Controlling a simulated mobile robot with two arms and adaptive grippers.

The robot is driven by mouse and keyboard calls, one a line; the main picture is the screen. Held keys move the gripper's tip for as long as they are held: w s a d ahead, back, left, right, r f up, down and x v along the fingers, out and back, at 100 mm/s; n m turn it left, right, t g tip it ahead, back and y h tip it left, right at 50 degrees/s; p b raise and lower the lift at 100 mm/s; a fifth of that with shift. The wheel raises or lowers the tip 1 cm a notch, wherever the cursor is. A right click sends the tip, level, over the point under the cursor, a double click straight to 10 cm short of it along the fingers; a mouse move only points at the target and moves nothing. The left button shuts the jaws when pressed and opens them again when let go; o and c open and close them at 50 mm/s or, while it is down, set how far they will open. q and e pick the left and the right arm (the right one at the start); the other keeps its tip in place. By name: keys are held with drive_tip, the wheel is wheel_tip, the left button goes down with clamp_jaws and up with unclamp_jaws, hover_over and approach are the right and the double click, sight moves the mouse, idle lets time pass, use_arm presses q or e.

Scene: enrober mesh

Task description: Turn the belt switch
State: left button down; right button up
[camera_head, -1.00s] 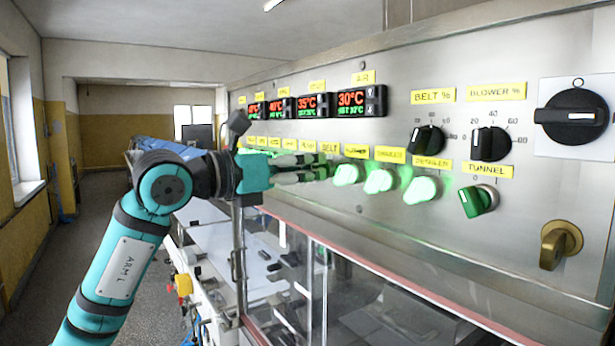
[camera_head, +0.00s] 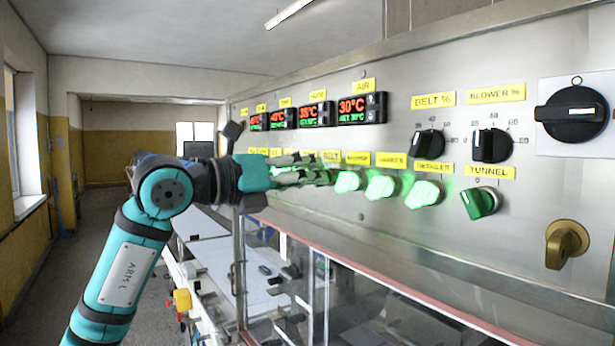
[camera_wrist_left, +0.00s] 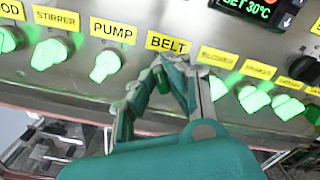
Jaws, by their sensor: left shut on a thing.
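The belt switch (camera_wrist_left: 163,82) is a green knob under the yellow BELT label (camera_wrist_left: 168,43) in the left wrist view. My left gripper (camera_wrist_left: 162,75) has its fingertips around this knob and is shut on it. In the head view my left gripper (camera_head: 318,171) reaches in from the left to the row of switches, just below the BELT label (camera_head: 330,156). Its fingers hide most of the knob there. My right gripper is not in view.
Lit green switches stand close on both sides, such as the pump switch (camera_wrist_left: 105,66) and the blower switch (camera_head: 347,181). Temperature displays (camera_head: 362,108) sit above. Clear guard panels (camera_head: 375,306) lie below. A brass-coloured knob (camera_head: 566,244) is at the right.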

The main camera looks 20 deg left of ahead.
use_arm(q)
drive_tip(key=shift+r, duration=0.1)
drive_tip(key=c, duration=1.4)
unclamp_jaws()
drive_tip(key=shift+a, duration=0.1)
drive_tip(key=shift+o, duration=0.2)
drive_tip(key=v, duration=1.2)
